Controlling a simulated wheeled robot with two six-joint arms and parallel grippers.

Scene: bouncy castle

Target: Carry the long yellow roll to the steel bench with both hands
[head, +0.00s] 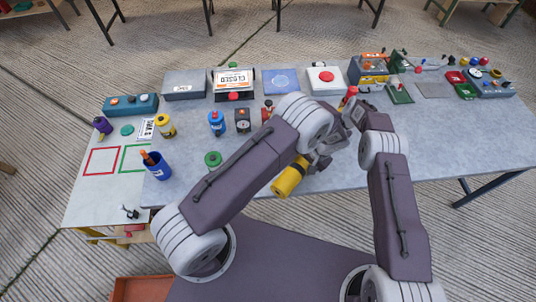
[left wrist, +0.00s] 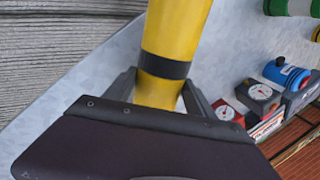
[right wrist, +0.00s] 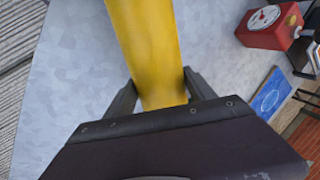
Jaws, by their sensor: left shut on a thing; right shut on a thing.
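The long yellow roll (head: 289,180) shows in the head view over the near part of the grey steel bench (head: 440,140), its middle hidden behind my left arm. My left gripper (left wrist: 160,85) is shut on it beside a black band (left wrist: 165,65) in the left wrist view. My right gripper (right wrist: 160,85) is shut on another plain yellow stretch of the roll (right wrist: 145,40) in the right wrist view. The bench top lies behind the roll in both wrist views. I cannot tell whether the roll touches the bench.
Boxes, gauges and bottles line the bench's back. A blue cup (head: 156,167), a yellow canister (head: 165,126) and a green disc (head: 213,159) stand at the left. Red (head: 102,161) and green outlined squares mark the left end. The bench's right front is clear.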

